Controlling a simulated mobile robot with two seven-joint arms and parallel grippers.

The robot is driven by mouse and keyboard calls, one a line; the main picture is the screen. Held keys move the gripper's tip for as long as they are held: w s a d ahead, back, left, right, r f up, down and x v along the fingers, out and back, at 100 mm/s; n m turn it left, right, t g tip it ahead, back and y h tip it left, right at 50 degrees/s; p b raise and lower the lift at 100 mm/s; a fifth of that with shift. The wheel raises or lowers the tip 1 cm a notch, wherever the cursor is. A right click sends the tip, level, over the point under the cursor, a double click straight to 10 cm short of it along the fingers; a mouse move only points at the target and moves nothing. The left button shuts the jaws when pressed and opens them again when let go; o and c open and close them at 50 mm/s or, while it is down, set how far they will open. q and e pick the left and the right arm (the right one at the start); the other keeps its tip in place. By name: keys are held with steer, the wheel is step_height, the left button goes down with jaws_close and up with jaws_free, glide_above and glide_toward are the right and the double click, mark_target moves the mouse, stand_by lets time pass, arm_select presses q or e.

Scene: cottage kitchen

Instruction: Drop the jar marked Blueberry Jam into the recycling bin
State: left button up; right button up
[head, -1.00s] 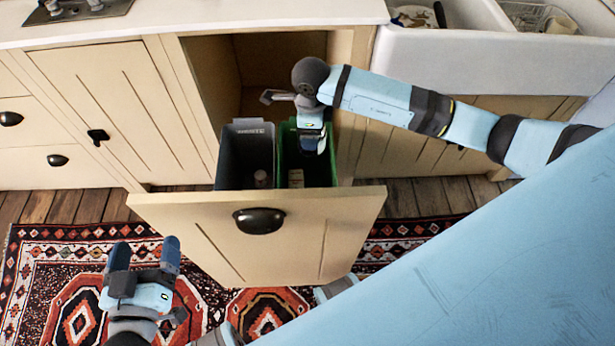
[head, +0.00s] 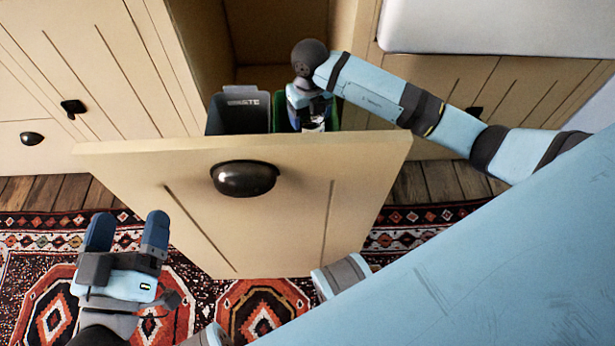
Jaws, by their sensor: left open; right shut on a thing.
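My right gripper (head: 308,115) points down into the mouth of the green bin (head: 334,116) in the pulled-out cabinet drawer. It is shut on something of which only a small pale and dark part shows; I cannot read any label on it. The drawer front hides the lower part of the bin and whatever is inside. My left gripper (head: 126,232) is open and empty, low at the left above the rug, in front of the drawer.
A grey bin (head: 240,116) with white lettering, partly legible as waste, stands left of the green bin. The drawer front (head: 290,200) with its dark cup handle (head: 244,179) juts out over the patterned rug (head: 262,312). A white sink (head: 480,25) is at upper right.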

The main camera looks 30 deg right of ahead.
arm_select(q)
steer(key=shift+d+f+g+b, duration=0.1)
steer(key=shift+f+g+b, duration=0.5)
steer(key=shift+f, duration=0.7)
arm_select(e)
steer(key=shift+f, duration=0.95)
steer(key=o, duration=1.1)
arm_select(q)
step_height(320, 180, up, 7)
steer(key=t+p, duration=0.3)
steer(key=p, duration=0.1)
steer(key=shift+s+a+p, duration=0.2)
steer(key=shift+a+p, duration=0.1)
steer(key=shift+p, duration=0.05)
arm_select(e)
step_height(320, 180, up, 14)
steer(key=shift+f, duration=0.1)
